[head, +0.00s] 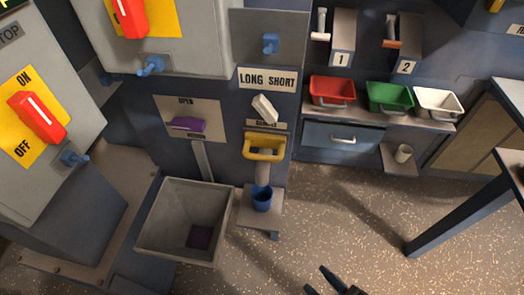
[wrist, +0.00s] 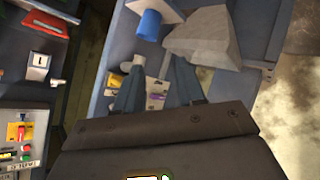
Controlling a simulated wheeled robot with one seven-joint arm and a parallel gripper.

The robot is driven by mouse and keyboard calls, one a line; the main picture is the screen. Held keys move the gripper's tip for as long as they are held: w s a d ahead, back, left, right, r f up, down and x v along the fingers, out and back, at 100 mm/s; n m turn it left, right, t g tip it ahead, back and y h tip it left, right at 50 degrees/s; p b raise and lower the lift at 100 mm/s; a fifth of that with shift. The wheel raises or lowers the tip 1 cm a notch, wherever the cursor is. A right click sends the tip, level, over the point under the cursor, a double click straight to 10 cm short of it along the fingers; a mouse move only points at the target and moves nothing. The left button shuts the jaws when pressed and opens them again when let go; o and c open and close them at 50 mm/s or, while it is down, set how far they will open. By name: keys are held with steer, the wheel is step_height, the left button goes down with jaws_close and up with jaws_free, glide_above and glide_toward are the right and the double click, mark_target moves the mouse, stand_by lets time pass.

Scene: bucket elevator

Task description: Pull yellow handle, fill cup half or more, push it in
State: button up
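The yellow handle (head: 264,147) is a U-shaped bar on the blue-grey machine front, below the LONG SHORT sign. A grey spout hangs under it. The blue cup (head: 261,198) stands upright on a small ledge (head: 247,212) below the spout; its contents cannot be made out. The cup also shows in the wrist view (wrist: 148,27). My gripper (head: 336,283) is low at the bottom edge of the head view, well apart from the handle and cup. In the wrist view its two dark fingers (wrist: 157,90) stand apart with nothing held between them.
A large grey hopper (head: 165,240) stands left of the cup, below a purple handle (head: 187,124). A white lever (head: 264,108) sits above the yellow handle. Red (head: 332,91), green (head: 390,97) and white (head: 437,102) bins line a shelf. A table leg (head: 455,220) stands at right; speckled floor between is clear.

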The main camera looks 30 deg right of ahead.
steer(key=w+f+n+h+p, duration=0.1)
steer(key=w+f+n, duration=0.1)
steer(key=w, duration=0.4)
steer(key=n+t+h+p, duration=0.1)
steer(key=n+h+p, duration=0.2)
steer(key=h, duration=0.5)
glide_toward(262, 155)
steer(key=w+d+f, duration=0.1)
steer(key=w+f, duration=0.1)
steer(key=x, duration=0.7)
steer(key=shift+w+d+r+p, duration=0.2)
steer(key=shift+d+r+p, duration=0.05)
steer(key=shift+d+p, duration=0.15)
jaws_close()
